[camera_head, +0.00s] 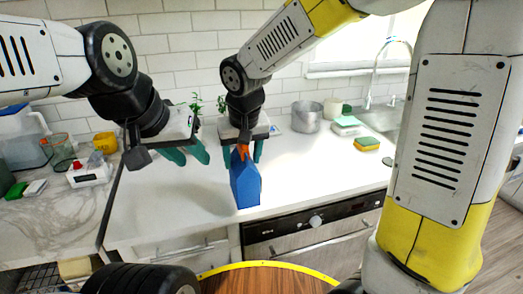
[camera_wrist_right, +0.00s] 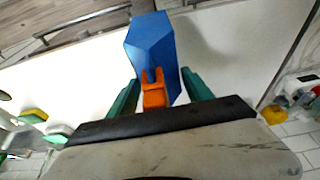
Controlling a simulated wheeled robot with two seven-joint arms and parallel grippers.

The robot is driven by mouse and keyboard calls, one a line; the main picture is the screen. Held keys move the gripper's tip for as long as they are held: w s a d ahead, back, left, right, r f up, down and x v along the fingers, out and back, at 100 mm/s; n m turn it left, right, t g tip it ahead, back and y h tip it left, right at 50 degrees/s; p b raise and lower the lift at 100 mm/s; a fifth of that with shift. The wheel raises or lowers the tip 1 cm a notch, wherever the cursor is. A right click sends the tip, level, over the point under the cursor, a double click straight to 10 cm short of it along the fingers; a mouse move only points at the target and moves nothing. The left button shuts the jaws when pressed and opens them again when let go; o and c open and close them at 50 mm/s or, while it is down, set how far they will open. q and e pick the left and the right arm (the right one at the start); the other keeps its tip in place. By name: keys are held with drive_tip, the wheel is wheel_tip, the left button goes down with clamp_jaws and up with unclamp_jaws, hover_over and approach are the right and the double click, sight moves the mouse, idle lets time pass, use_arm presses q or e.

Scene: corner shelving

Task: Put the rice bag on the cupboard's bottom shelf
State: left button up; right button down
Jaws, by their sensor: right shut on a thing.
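The blue bag (camera_head: 245,187), which I take to be the rice bag, has an orange clip (camera_head: 242,152) at its top. It is upright at the counter's front part, below my right gripper (camera_head: 243,154). The right gripper's green fingers are on either side of the bag's top and clip, shut on it. The bag (camera_wrist_right: 150,45) and clip (camera_wrist_right: 154,88) also show between the fingers in the right wrist view. I cannot tell if its base touches the counter. My left gripper (camera_head: 190,158) is to the left, empty, its green fingers apart. No cupboard shelf is clearly in view.
The white counter (camera_head: 310,165) is mostly clear around the bag. A metal pot (camera_head: 307,116), sponges (camera_head: 366,144) and a sink are at the back right. Cups and a white device (camera_head: 88,172) stand at the left. An appliance with a knob (camera_head: 315,220) is below the counter's edge.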

drive_tip(key=w+d+f, duration=0.1)
drive_tip(key=w+f, duration=0.1)
drive_tip(key=w, duration=0.5)
drive_tip(key=w+d+f, duration=0.1)
drive_tip(key=w+f, duration=0.1)
drive_tip(key=w, duration=0.5)
drive_tip(key=shift+f, duration=0.5)
drive_tip(key=c, duration=0.7)
unclamp_jaws()
drive_tip(key=shift+f, duration=0.1)
drive_tip(key=shift+o, duration=1.4)
